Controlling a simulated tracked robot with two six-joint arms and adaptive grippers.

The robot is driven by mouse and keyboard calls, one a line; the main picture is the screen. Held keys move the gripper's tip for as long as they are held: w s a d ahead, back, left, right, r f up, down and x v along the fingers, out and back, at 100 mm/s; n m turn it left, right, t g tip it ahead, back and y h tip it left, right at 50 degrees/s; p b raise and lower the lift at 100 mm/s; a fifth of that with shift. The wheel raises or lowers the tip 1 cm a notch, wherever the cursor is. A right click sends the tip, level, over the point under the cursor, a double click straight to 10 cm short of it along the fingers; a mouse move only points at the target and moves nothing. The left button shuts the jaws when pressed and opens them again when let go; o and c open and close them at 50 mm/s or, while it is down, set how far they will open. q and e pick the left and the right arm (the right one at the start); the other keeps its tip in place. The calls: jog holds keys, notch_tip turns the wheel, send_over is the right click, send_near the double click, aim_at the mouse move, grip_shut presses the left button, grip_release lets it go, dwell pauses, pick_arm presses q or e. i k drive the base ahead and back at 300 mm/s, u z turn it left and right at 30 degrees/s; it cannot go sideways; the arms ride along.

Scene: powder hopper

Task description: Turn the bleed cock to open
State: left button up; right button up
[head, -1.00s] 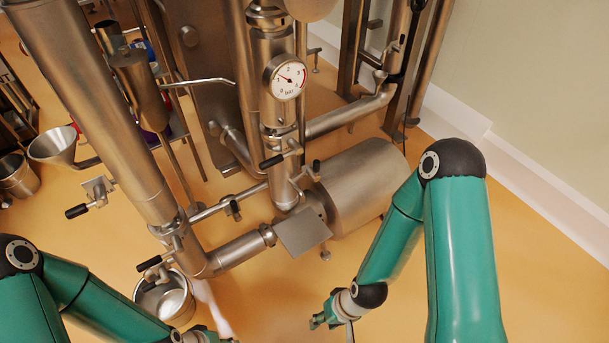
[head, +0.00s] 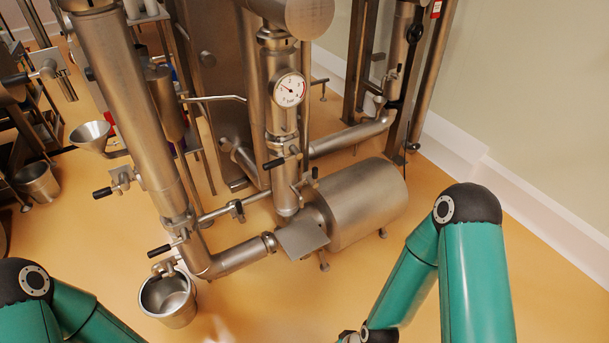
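A small cock with a black lever handle (head: 159,251) sits at the lower end of the left steel pipe, directly above a steel bucket (head: 170,300) on the floor. Other black-handled cocks show on the left pipe (head: 103,192) and on the middle column (head: 274,163); no label shows which one is the bleed cock. A round white pressure gauge (head: 289,90) is on the middle column. Both my green arms come in at the bottom corners, well apart from the cocks. Both grippers are cut off by the bottom edge.
A horizontal steel drum (head: 362,204) with a flat plate (head: 302,240) before it stands right of the middle column. A steel funnel (head: 92,137) and another bucket (head: 38,183) are at left. The orange floor (head: 290,295) between my arms is clear.

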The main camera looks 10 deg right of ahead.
aim_at(311, 180)
jog(key=z, duration=0.15)
jog(key=i, duration=0.95)
jog(key=u, duration=0.05)
